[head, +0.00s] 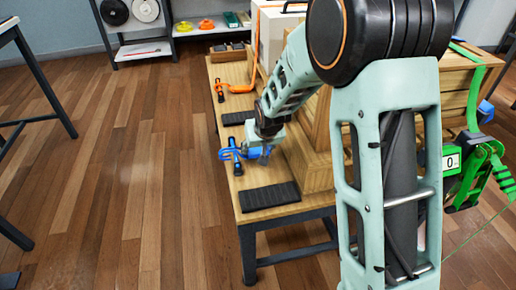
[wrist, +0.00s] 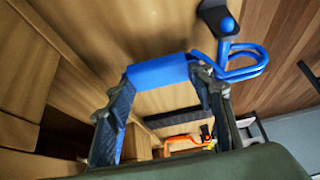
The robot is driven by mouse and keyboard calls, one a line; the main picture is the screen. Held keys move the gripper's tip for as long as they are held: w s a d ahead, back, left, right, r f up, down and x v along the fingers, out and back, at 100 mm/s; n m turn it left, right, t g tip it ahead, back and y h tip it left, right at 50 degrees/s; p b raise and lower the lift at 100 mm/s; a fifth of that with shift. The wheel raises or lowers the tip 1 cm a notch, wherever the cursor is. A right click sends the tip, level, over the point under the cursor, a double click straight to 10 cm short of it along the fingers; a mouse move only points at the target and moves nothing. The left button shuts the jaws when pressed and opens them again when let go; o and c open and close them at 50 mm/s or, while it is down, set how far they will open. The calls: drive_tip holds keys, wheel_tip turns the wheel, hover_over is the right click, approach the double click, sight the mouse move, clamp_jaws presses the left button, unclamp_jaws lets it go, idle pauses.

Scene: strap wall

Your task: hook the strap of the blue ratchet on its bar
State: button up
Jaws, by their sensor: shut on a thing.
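My gripper (wrist: 163,78) is shut on a blue block-like strap end (wrist: 155,72), which spans between its two fingertips. A blue double-wire hook (wrist: 245,66) sticks out from that end. In the head view the blue hook (head: 226,153) lies over the near part of the bench, left of my gripper (head: 262,151). The blue-tipped black bar (wrist: 226,24) stands at the hook; it also shows in the head view (head: 237,166). The hook's wires reach past the bar, but I cannot tell whether they go around it or lie beside it. The blue ratchet is not clearly visible.
An orange hook (head: 238,88) sits at another black bar (head: 219,91) farther along the wooden bench. A black ribbed pad (head: 270,196) lies at the near end. A wooden block wall stands close right of my gripper. A green ratchet (head: 477,172) is at the right.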

drive_tip(key=shift+d, duration=0.1)
drive_tip(key=shift+w+d+f, duration=0.1)
drive_tip(key=shift+w+d, duration=0.1)
drive_tip(key=shift+d, duration=0.45)
drive_tip(key=shift+w+d, duration=0.2)
drive_tip(key=shift+d, duration=0.4)
drive_tip(key=shift+d, duration=0.2)
drive_tip(key=o, duration=1.3)
